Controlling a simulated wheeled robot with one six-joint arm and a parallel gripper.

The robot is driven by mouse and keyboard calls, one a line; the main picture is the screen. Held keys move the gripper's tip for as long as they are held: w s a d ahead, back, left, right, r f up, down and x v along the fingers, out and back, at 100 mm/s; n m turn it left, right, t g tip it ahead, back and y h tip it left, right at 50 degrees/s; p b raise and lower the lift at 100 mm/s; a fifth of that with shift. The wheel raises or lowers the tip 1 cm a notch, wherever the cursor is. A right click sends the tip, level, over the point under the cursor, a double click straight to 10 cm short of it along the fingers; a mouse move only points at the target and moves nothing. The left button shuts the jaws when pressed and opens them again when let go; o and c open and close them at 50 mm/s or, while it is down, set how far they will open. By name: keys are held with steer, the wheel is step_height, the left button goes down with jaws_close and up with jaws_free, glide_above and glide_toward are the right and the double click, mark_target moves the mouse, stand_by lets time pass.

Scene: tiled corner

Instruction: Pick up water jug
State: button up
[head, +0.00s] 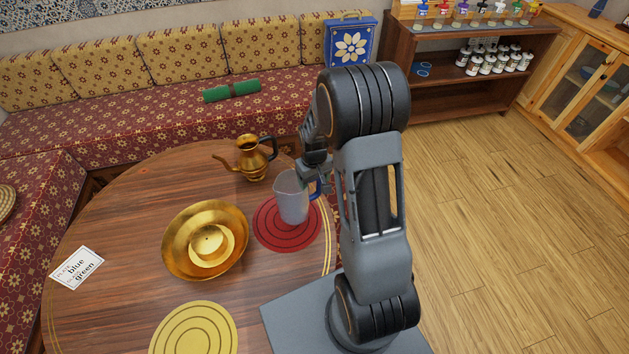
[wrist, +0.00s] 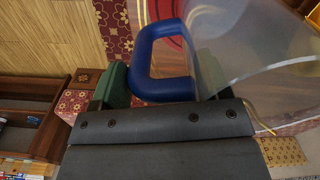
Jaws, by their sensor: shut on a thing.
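The water jug (head: 290,200) is a clear, greyish jug with a blue handle (head: 314,188). It is upright at the red round mat (head: 268,243) on the wooden table; I cannot tell whether its base touches the mat. My gripper (head: 318,178) is at the jug's right side, shut on the blue handle. In the wrist view, the blue handle (wrist: 157,88) lies between my gripper's green fingers (wrist: 155,88), and the clear jug body (wrist: 265,50) fills the upper right. My arm hides part of the table's right edge.
A brass ewer (head: 253,160) stands behind the jug. A wide brass basin (head: 170,245) is to its left, with a yellow mat (head: 195,332) in front. A printed card (head: 77,267) lies at the far left. A bench (head: 150,125) runs behind. Wooden floor (head: 500,230) is open at right.

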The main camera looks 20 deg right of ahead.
steer(key=s+a+r, duration=0.4)
steer(key=s+r, duration=0.3)
steer(key=s, duration=0.3)
steer(key=shift+s+a+r+b, duration=0.3)
steer(key=shift+s+a+b, duration=0.05)
steer(key=shift+s+a, duration=0.05)
stand_by(0.8)
